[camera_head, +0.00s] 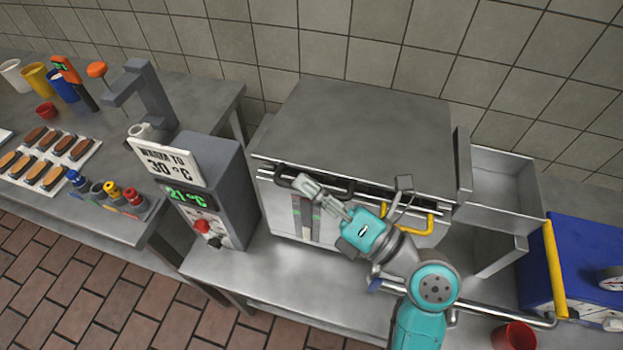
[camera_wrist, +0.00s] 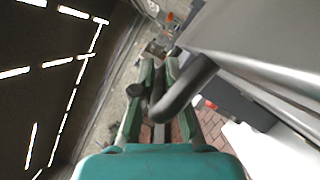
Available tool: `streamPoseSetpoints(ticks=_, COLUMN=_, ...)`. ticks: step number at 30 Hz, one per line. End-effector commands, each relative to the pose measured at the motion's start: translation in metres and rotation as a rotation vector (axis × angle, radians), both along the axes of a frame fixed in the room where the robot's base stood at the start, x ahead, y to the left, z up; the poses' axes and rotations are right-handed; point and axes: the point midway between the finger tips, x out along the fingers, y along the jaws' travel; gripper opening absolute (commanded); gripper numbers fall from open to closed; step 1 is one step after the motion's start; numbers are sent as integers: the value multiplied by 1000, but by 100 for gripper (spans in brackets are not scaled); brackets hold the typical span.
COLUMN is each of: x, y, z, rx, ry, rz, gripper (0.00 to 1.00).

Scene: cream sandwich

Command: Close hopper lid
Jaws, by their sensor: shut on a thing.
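A large steel box with a flat grey lid (camera_head: 360,125) stands in the middle of the counter in the head view; I take this as the hopper lid. The lid lies about level, with a dark strip under part of its front edge. A dark handle (camera_head: 281,181) runs along that front edge. My gripper (camera_head: 308,186) is at the handle's left part. In the wrist view the curved dark handle (camera_wrist: 187,88) passes between the fingers of my gripper (camera_wrist: 158,66), which are shut on it. Whether the lid is fully seated cannot be told.
A grey warmer unit (camera_head: 222,185) with a sign and display stands just left. An open steel bin (camera_head: 505,185), a blue box (camera_head: 590,265) with a yellow bar, and a red cup (camera_head: 514,336) are right. A yellow handle (camera_head: 430,226) is on the steel box's front.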

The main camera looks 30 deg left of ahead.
Motion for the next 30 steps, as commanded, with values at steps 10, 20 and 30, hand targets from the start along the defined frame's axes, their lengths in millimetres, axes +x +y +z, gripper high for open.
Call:
streamPoseSetpoints(ticks=10, x=-2, y=0, z=1, rx=3, ry=-2, rz=4, gripper=14)
streamPoseSetpoints(ticks=20, x=-1, y=0, z=1, rx=2, ry=-2, rz=2, gripper=37)
streamPoseSetpoints(ticks=30, x=-1, y=-4, z=0, rx=1, ry=0, rz=0, gripper=37)
